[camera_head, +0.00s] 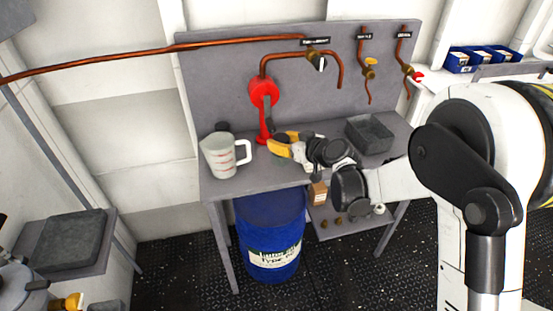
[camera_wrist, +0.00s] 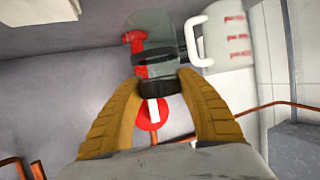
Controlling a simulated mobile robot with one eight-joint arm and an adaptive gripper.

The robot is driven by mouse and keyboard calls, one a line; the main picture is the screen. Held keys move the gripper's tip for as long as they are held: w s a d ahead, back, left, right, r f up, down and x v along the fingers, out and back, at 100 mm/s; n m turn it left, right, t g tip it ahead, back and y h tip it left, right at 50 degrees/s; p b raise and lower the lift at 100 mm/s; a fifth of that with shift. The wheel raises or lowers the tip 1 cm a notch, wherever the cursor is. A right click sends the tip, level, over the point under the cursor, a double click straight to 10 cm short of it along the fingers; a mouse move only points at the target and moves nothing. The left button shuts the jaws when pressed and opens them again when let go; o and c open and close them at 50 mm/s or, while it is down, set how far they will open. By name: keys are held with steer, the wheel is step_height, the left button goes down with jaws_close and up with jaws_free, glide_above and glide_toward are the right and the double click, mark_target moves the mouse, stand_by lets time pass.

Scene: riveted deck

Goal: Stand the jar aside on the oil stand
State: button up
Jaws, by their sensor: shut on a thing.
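In the wrist view a clear jar (camera_wrist: 155,38) with a black end (camera_wrist: 158,87) is between the two yellow fingers of my gripper (camera_wrist: 158,95). The fingers are shut on the jar at its black end. Red parts behind show through its clear wall. In the head view my gripper (camera_head: 283,139) is over the grey bench (camera_head: 235,186), right of the red valve stand; the jar is hard to make out there. Which surface is the oil stand, I cannot tell for sure; copper pipes with small labels run above this bench.
A white jug with red marks (camera_head: 221,157) stands on the bench's left end. A red valve stand (camera_head: 264,95) is close behind my gripper. A dark tray (camera_head: 369,135) is on the right. A blue drum (camera_head: 270,235) stands below. A grey block (camera_head: 73,240) lies at far left.

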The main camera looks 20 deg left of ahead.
steer(key=shift+s+a+f, duration=0.15)
steer(key=shift+a+f, duration=0.4)
steer(key=shift+a, duration=0.2)
steer(key=shift+f+b, duration=1.15)
steer(key=shift+f, duration=0.8)
steer(key=shift+f, duration=0.15)
steer(key=o, duration=1.2)
steer(key=shift+o, duration=0.2)
steer(key=shift+d+r, duration=0.1)
steer(key=shift+r, duration=0.2)
steer(key=p+v, duration=0.3)
steer(key=v, duration=0.8)
steer(key=shift+s+d, duration=0.25)
steer(key=shift+d, duration=0.1)
